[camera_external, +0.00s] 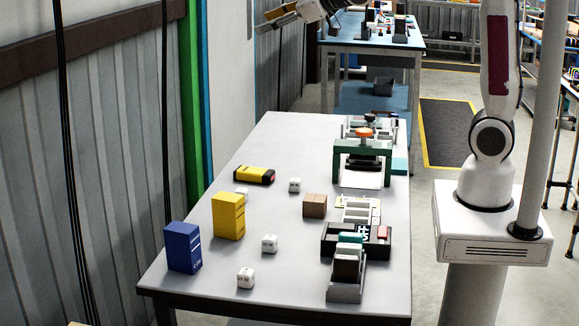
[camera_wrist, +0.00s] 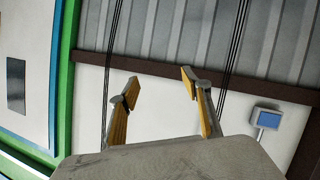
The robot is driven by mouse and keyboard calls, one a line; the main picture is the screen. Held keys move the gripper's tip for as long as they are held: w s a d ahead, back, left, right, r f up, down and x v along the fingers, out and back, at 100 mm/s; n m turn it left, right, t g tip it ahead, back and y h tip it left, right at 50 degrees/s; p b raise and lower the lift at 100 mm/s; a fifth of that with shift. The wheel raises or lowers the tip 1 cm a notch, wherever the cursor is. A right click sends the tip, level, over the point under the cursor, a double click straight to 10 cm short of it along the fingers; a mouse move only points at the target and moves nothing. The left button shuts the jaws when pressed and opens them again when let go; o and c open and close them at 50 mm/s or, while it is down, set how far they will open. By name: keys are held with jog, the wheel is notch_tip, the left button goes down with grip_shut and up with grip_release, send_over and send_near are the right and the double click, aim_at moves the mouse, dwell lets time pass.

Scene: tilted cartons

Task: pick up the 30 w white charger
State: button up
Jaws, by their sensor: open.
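Several small white cube-shaped blocks that look like chargers lie on the grey table: one near the front edge (camera_external: 246,278), one behind it (camera_external: 270,243), one farther back (camera_external: 294,185), and one partly hidden behind the yellow carton (camera_external: 242,192). Their markings are too small to read, so I cannot tell which is the 30 W one. My gripper (camera_wrist: 160,88) is open and empty in the wrist view, its two fingers wide apart and facing the wall. In the external view, it shows at the top edge, high above and beyond the table's far end, away from the chargers.
A blue carton (camera_external: 183,248) and a yellow carton (camera_external: 228,216) stand upright at the left. A yellow-black tool (camera_external: 254,176) and a brown block (camera_external: 315,206) lie nearby. Black trays (camera_external: 328,250) and a green frame (camera_external: 361,147) line the right side. The table's middle is mostly clear.

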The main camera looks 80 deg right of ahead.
jog(key=w+d+f+n+t+y, duration=0.1)
jog(key=w+n+y, duration=0.1)
jog(key=w, duration=0.5)
jog(key=w+d+f+n+t+y, duration=0.1)
jog(key=w+d+n+t, duration=0.1)
jog(key=w, duration=0.5)
jog(key=w+f+n+g+y, duration=0.1)
jog(key=w+f+n+y, duration=0.45)
jog(key=f, duration=0.55)
jog(key=s+f+g+y, duration=0.2)
jog(key=s+f+g, duration=0.1)
jog(key=f, duration=0.8)
jog(key=s+d+f+n+g+y, duration=0.1)
jog(key=s+f, duration=0.4)
jog(key=f, duration=0.6)
jog(key=s+d+f+n+g+y, duration=0.1)
jog(key=s+f+g+y, duration=0.3)
jog(key=f, duration=0.7)
jog(key=shift+s+d+n+g, duration=0.25)
jog(key=shift+s+g, duration=0.35)
jog(key=shift+g, duration=0.5)
jog(key=shift+a, duration=0.1)
jog(key=shift+x, duration=1.25)
